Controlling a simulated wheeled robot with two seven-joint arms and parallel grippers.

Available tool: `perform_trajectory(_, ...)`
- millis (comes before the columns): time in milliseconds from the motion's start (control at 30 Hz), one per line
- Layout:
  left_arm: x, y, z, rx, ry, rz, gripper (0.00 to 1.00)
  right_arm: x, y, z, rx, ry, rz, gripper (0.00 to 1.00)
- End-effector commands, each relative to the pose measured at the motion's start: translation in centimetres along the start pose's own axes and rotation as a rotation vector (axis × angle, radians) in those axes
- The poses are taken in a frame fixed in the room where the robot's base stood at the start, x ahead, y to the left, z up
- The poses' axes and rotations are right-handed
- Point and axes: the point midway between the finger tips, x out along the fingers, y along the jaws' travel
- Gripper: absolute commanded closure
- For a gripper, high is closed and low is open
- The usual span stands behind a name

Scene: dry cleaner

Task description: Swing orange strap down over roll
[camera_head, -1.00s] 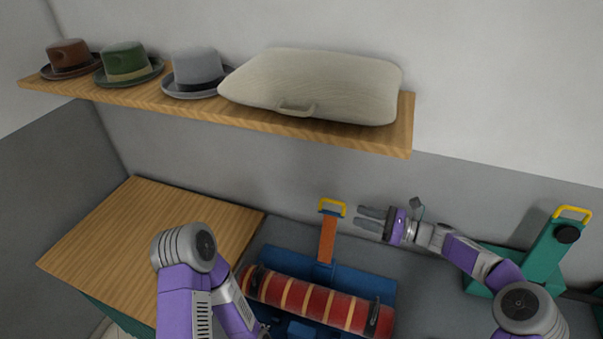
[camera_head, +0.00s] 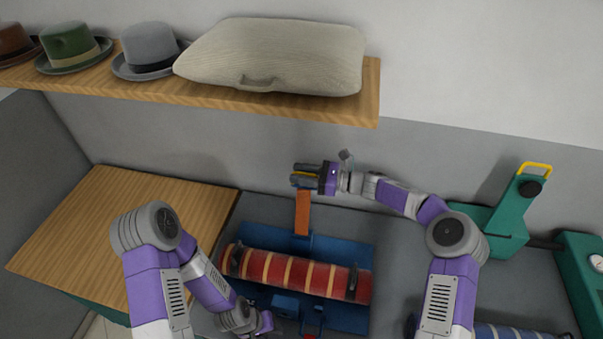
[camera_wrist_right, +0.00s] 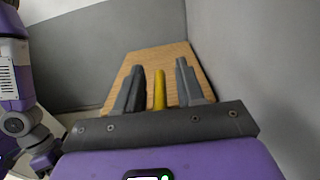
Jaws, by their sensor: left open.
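The orange strap (camera_head: 302,212) stands upright behind the striped red roll (camera_head: 295,274), which lies in a blue cradle (camera_head: 350,248). A yellow handle (camera_wrist_right: 159,90) tops the strap. My right gripper (camera_head: 305,174) is at the handle; in the wrist view its two grey fingers (camera_wrist_right: 160,88) stand apart on either side of the yellow bar, with gaps between. In the head view the gripper hides most of the handle. My left gripper (camera_head: 266,323) is low, in front of the roll's left part, and open; its fingertips are hard to make out.
A wooden-topped table (camera_head: 130,225) is left of the cradle. A shelf (camera_head: 330,107) above holds hats and a beige cushion (camera_head: 275,55). A green device (camera_head: 508,220) with a yellow handle stands at right, near another green unit (camera_head: 585,275) with a gauge.

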Motion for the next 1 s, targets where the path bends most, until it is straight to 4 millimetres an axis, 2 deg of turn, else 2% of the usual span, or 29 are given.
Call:
perform_trajectory(100, 0.01, -0.01, 0.0, 0.0, 0.0, 0.0, 0.58, -0.01, 0.01, -0.01, 0.0, 0.0, 0.0, 0.64)
perform_trajectory(333, 0.01, -0.01, 0.0, 0.0, 0.0, 0.0, 0.58, -0.04, -0.01, 0.0, 0.0, 0.0, 0.0, 0.99)
perform_trajectory(1000, 0.61, -0.23, -0.02, 0.0, 0.0, 0.0, 0.58, -0.08, -0.12, 0.24, -0.046, -0.001, -0.004, 1.0)
